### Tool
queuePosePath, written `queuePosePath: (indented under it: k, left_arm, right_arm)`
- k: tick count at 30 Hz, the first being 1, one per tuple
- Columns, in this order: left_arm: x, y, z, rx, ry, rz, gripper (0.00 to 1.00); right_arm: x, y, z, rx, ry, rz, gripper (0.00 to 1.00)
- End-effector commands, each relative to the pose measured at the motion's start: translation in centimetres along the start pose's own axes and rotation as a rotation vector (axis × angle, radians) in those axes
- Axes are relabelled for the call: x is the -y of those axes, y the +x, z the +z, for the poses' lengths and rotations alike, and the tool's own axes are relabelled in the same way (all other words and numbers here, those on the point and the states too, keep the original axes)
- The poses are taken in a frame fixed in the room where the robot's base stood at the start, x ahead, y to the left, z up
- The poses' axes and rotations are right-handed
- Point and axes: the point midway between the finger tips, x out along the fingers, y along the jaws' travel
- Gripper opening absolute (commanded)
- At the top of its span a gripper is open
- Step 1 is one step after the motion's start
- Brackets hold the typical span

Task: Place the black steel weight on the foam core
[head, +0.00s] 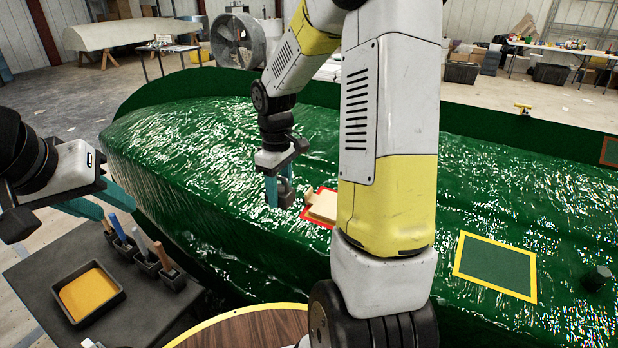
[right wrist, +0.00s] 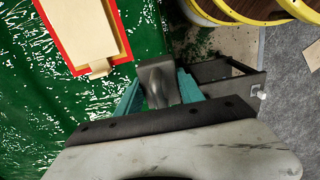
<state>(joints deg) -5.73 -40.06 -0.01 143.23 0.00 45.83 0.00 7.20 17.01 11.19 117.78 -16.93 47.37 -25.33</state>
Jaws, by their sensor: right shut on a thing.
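The black steel weight (head: 287,191) is between the teal fingers of my right gripper (head: 279,192), which is shut on it. It also shows in the right wrist view (right wrist: 157,82). The pale foam core (head: 324,206) lies on the green hull mould inside a red outline, just right of the weight in the head view. My right arm hides part of it. In the right wrist view the foam core (right wrist: 80,27) is up and left of the weight, apart from it. My left gripper (head: 98,203) is open and empty at the left, above the tool stand.
A dark stand (head: 50,290) holds a tray of orange material (head: 90,295) and several handled tools (head: 140,242). A round wooden top (head: 250,330) is at the front. A yellow outline (head: 497,265) and a small dark block (head: 597,278) are on the hull at right.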

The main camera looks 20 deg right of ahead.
Motion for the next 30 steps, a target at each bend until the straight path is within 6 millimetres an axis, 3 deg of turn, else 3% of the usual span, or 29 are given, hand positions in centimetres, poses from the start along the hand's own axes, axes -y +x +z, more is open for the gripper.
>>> queuePosePath:
  k: [18, 30]
  left_arm:
    - [0.0, 0.0, 0.0, 0.0, 0.0, 0.0, 0.36]
    - [0.0, 0.0, 0.0, 0.0, 0.0, 0.0, 0.36]
  right_arm:
    - [-10.0, 1.1, 7.6, -0.001, 0.005, 0.003, 0.0]
    - [-12.2, 1.3, 9.2, -0.001, 0.003, 0.003, 0.0]
